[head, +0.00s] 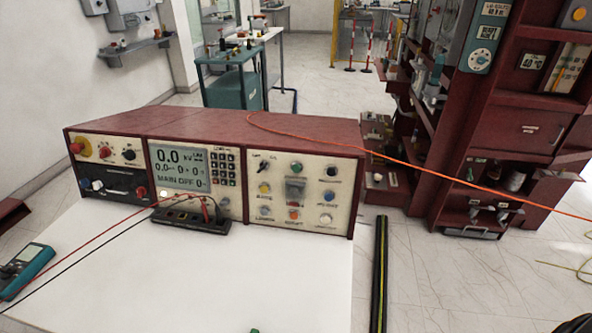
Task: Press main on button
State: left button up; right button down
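A dark red control console (215,122) stands at the back of a white table. Its grey screen (178,167) reads 0.0 kV and "MAIN OFF". The right panel (272,183) carries several round coloured buttons around a central switch (294,189): a green one (297,166) above, an orange one (293,215) below, a yellow one (264,188) at the left and blue and white ones at the sides. The labels are too small to read, so I cannot tell which is main on. The left panel (104,150) has a red, a yellow and a black knob. Neither gripper can be made out.
A black box (191,217) with red and black leads stands before the console. A teal meter (25,266) lies at the left. The white tabletop (240,285) is mostly clear in front. An orange cable (400,160) runs from the console top past a dark red shelf unit (500,150).

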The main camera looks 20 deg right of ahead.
pick_arm(q)
jog(key=shift+a, duration=0.1)
jog(key=shift+a, duration=0.7)
jog(key=shift+d, duration=0.15)
jog(key=shift+d, duration=0.65)
jog(key=shift+a, duration=0.2)
